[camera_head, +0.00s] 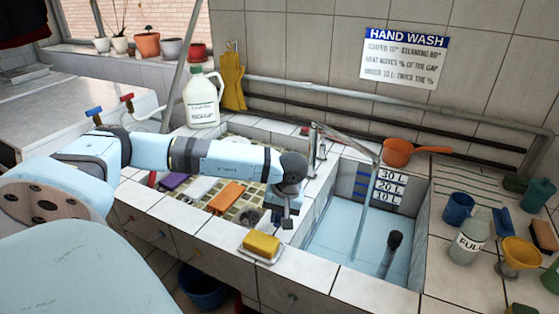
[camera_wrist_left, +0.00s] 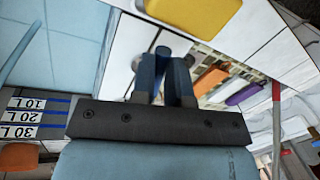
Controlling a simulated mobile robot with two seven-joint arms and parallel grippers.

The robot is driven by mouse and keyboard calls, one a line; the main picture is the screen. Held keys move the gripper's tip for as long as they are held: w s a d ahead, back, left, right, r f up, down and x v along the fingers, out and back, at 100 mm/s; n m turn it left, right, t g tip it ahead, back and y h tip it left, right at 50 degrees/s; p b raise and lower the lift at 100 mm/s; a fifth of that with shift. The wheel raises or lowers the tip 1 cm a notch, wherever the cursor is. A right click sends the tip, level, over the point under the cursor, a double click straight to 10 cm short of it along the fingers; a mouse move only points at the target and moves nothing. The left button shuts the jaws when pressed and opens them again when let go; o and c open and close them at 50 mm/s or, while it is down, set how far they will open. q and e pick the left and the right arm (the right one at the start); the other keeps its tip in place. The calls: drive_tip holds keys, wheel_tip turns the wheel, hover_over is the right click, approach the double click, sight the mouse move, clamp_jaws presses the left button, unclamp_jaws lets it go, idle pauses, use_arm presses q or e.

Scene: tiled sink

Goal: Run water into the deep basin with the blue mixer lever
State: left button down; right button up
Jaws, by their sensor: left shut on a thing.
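My left gripper (camera_head: 287,218) is over the tiled ledge between the shallow tray and the deep basin (camera_head: 330,232). In the left wrist view its fingers (camera_wrist_left: 164,78) are closed together around a narrow dark-blue piece, which looks like the mixer lever; the fingers hide most of it. In the head view the gripper and wrist cover that spot. The chrome mixer spout (camera_head: 345,140) reaches over the deep basin. A thin pale streak (camera_head: 359,225), which looks like running water, drops from its end into the basin. My right gripper is not in view.
A level scale (camera_head: 388,188) marks the basin's back wall, and a dark standpipe (camera_head: 391,252) stands inside. A yellow sponge (camera_head: 262,244) lies on the front ledge. A white jug (camera_head: 201,101) stands behind my arm. Cups and bottles crowd the right ledge, near an orange ladle (camera_head: 397,152).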

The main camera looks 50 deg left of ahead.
use_arm(q)
drive_tip(key=c, duration=1.1)
unclamp_jaws()
drive_tip(key=shift+r, duration=0.1)
drive_tip(key=r, duration=0.4)
drive_tip(key=w+d+r, duration=0.1)
drive_tip(key=r, duration=0.4)
drive_tip(key=d+r, duration=0.1)
drive_tip(key=r, duration=0.3)
drive_tip(key=shift+w+r, duration=0.25)
drive_tip(key=shift+w, duration=0.1)
